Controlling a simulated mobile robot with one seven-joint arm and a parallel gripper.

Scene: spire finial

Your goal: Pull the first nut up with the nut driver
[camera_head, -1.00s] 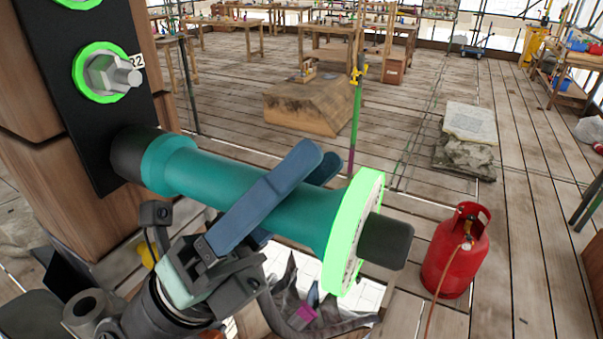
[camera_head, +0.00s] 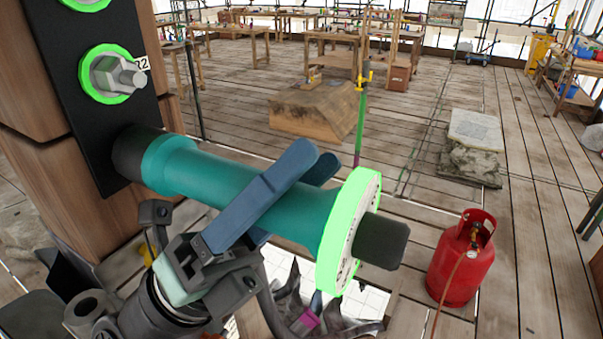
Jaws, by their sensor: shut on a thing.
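The nut driver (camera_head: 195,177) is a teal tool with a dark socket end, a bright green dial ring (camera_head: 345,232) and a dark knob at its right end. My gripper (camera_head: 300,172) is shut on its teal body, with blue fingers on either side. The driver's socket end meets the black plate (camera_head: 73,110) on the wooden post. The nut under the socket is hidden. Part of a further green ring (camera_head: 85,3) shows at the top edge.
A red gas cylinder (camera_head: 461,260) with a hose stands on the planks at the right. A wooden block (camera_head: 312,115) and a stone block (camera_head: 470,150) lie farther back. A green upright pole (camera_head: 361,115) stands behind the driver. Open plank floor lies between them.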

